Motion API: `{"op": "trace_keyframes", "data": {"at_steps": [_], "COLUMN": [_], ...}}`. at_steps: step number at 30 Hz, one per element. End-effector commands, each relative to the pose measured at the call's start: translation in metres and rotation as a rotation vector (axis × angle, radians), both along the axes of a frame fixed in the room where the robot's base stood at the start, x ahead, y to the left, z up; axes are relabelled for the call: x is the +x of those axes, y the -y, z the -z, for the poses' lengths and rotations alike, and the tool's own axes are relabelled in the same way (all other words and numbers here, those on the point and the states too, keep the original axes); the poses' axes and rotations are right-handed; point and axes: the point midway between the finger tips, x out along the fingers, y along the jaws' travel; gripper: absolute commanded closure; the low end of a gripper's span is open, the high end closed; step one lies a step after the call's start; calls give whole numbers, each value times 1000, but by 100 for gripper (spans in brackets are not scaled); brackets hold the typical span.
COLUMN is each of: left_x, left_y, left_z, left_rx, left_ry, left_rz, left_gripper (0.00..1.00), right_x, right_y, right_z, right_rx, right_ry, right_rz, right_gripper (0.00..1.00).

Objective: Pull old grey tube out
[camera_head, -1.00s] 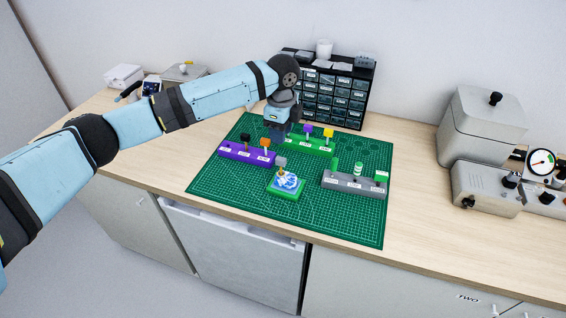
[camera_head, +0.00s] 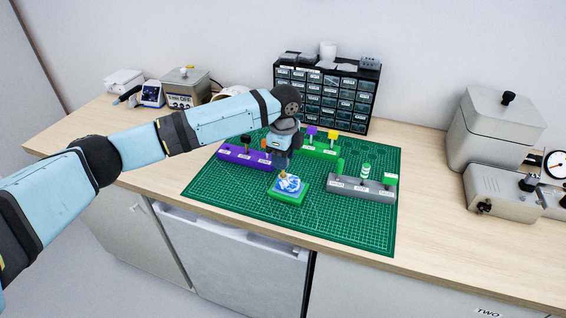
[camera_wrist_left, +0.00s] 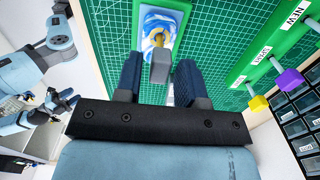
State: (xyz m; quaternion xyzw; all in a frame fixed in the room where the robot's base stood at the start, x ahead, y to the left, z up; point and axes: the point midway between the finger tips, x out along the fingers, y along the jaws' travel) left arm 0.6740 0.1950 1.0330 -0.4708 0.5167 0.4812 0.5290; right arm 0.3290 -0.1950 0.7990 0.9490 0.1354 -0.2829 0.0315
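The earpiece, a blue-and-white piece on a green block (camera_head: 287,199), sits on the cutting mat; it also shows in the left wrist view (camera_wrist_left: 172,24). A yellowish stem rises from it to a grey block-shaped end (camera_wrist_left: 160,66), which I take as the old grey tube. My left gripper (camera_head: 280,167) is over the back of the green block and hides the grey end in the head view. In the left wrist view, its two fingers (camera_wrist_left: 158,68) are apart, with the grey end between them and narrow gaps on both sides. My right gripper (camera_wrist_left: 58,103) appears small and unclear there.
A purple rack (camera_head: 243,158) stands left, a green rack (camera_head: 318,150) with purple and yellow-topped pieces behind, and a grey rack (camera_head: 350,190) with green pieces right. A drawer cabinet (camera_head: 325,95) is at the back. The front of the green mat (camera_head: 340,228) is clear.

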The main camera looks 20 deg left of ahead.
Motion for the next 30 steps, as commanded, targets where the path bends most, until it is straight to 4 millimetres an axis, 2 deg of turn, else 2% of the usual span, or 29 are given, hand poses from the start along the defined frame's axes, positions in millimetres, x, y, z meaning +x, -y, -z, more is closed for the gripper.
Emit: {"op": "trace_keyframes", "data": {"at_steps": [3,12,20,30], "left_x": [0,0,0,0], "left_y": [0,0,0,0], "left_z": [0,0,0,-6], "left_rx": [0,0,0,0], "left_ry": [0,-1,-1,-1], "left_rz": [0,1,1,1], "left_gripper": [65,99,100,100], "right_x": [0,-1,-2,-2], "right_y": [0,-2,-2,-2], "right_z": [0,1,3,-5], "right_rx": [0,1,1,1], "right_ry": [0,-3,-8,-8], "right_rz": [0,-3,-3,-3], "right_gripper": [57,57,57,57]}}
